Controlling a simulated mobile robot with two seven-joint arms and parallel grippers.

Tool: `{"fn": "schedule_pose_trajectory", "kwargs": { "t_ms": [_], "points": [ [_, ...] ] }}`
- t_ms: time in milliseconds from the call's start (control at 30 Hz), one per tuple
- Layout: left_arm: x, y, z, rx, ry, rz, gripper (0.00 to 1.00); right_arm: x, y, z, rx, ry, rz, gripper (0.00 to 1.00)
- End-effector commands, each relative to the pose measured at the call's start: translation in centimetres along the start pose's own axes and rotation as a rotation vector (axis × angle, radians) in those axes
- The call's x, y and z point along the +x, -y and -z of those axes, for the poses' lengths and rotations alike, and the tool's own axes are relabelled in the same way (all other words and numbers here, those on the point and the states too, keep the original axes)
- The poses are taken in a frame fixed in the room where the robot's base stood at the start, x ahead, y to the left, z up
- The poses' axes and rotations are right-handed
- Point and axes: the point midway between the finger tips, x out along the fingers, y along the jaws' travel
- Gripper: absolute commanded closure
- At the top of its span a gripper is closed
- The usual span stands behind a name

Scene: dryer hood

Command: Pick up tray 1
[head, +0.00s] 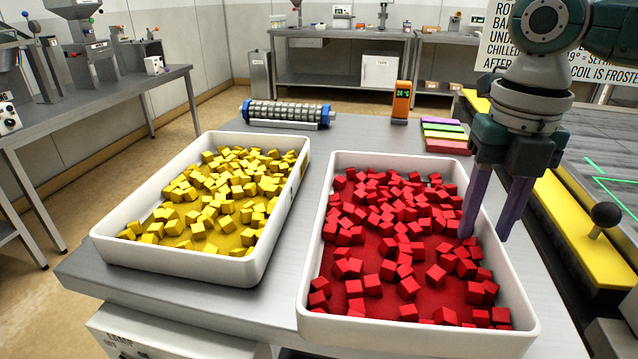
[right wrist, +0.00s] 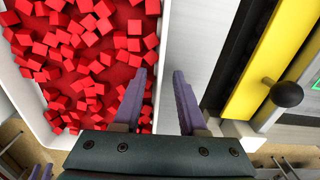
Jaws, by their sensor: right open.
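A white tray of red cubes (head: 317,272) sits at the front right of the steel table. A white tray of yellow cubes (head: 107,238) sits to its left. I see no number on either tray. My right gripper (head: 486,234) is open at the red tray's right long wall. In the right wrist view, one finger of the gripper (right wrist: 158,92) is over the cubes and the other is on the outer side of the wall (right wrist: 159,48). I cannot tell how deep the fingertips reach or whether they touch the wall.
A ribbed roller with blue ends (head: 288,113), an orange display device (head: 401,102) and coloured strips (head: 446,136) are at the table's back. A yellow-edged machine with a black knob (head: 606,214) stands close on the right. A narrow gap separates the two trays.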

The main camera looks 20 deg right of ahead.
Motion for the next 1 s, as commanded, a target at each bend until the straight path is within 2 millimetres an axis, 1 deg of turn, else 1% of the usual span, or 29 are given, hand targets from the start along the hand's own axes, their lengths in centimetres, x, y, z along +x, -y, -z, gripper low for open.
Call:
{"fn": "schedule_pose_trajectory", "kwargs": {
  "t_ms": [67, 100, 400, 467, 1000],
  "points": [
    [0.00, 0.08, 0.00, 0.002, 0.000, 0.002, 0.50, -0.03, -0.02, 0.00, 0.000, 0.000, 0.000, 0.59],
    [0.00, 0.10, 0.00, 0.003, 0.000, 0.003, 0.50, -0.03, -0.02, -0.01, 0.000, 0.000, 0.000, 0.61],
    [0.00, 0.17, 0.03, 0.004, -0.001, 0.005, 0.50, -0.07, -0.04, -0.02, 0.000, 0.001, -0.001, 0.95],
    [0.00, 0.17, 0.03, 0.004, -0.001, 0.005, 0.50, -0.07, -0.03, -0.02, 0.000, 0.001, -0.001, 1.00],
    [-0.01, -0.05, 0.13, -0.004, -0.003, -0.002, 0.50, -0.09, -0.02, -0.02, 0.000, 0.001, 0.000, 1.00]
  ]
}}
